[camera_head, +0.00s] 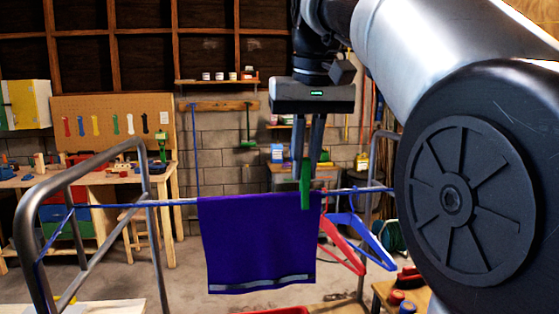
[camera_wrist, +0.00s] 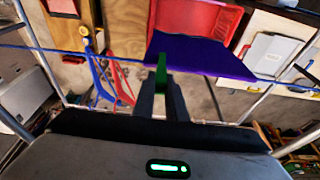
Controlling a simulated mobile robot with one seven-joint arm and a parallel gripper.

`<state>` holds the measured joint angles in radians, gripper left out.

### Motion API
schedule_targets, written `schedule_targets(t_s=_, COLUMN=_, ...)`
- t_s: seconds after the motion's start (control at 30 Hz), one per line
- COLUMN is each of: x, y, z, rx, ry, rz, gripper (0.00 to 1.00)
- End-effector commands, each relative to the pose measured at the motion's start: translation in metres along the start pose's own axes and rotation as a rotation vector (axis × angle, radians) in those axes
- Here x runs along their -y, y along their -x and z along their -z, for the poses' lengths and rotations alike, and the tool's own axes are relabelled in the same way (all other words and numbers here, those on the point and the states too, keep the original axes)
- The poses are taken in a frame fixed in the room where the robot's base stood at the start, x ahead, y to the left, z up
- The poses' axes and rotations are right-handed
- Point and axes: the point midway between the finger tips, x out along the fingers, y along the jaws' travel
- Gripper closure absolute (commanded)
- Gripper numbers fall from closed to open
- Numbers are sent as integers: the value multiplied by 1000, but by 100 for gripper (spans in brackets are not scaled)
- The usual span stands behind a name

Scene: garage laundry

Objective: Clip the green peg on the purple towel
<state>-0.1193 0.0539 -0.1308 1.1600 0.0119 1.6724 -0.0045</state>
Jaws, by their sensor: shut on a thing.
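The purple towel (camera_head: 255,240) hangs over a blue line, with a grey stripe near its bottom edge. It also shows in the wrist view (camera_wrist: 205,57). My gripper (camera_head: 307,175) points down at the towel's top right corner and is shut on the green peg (camera_head: 305,190). The peg is upright, its lower end overlapping the towel's top edge near the right corner. In the wrist view the peg (camera_wrist: 161,72) stands between the fingertips at the towel's edge. I cannot tell whether the peg's jaws are around the towel and line or just beside them.
The blue line (camera_head: 120,205) runs between metal tube frames (camera_head: 32,235). A red hanger (camera_head: 345,245) and a blue hanger (camera_head: 370,240) hang just right of the towel. A workbench (camera_head: 110,180) stands behind at left. A red bin (camera_wrist: 198,22) shows beyond the towel.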

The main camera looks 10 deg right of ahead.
Motion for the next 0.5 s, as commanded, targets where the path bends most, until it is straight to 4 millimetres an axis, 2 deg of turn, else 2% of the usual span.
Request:
schedule_targets(t_s=0.1, x=0, y=-10, z=-3, rx=8, ry=0, rz=-1, gripper=100)
schedule_targets(t_s=0.13, x=0, y=-9, z=-2, rx=7, ry=0, rz=-1, gripper=85)
schedule_targets(t_s=0.23, x=0, y=-8, z=-2, rx=7, ry=0, rz=-1, gripper=68)
schedule_targets(t_s=0.5, x=0, y=-7, z=-2, rx=6, ry=0, rz=0, gripper=67)
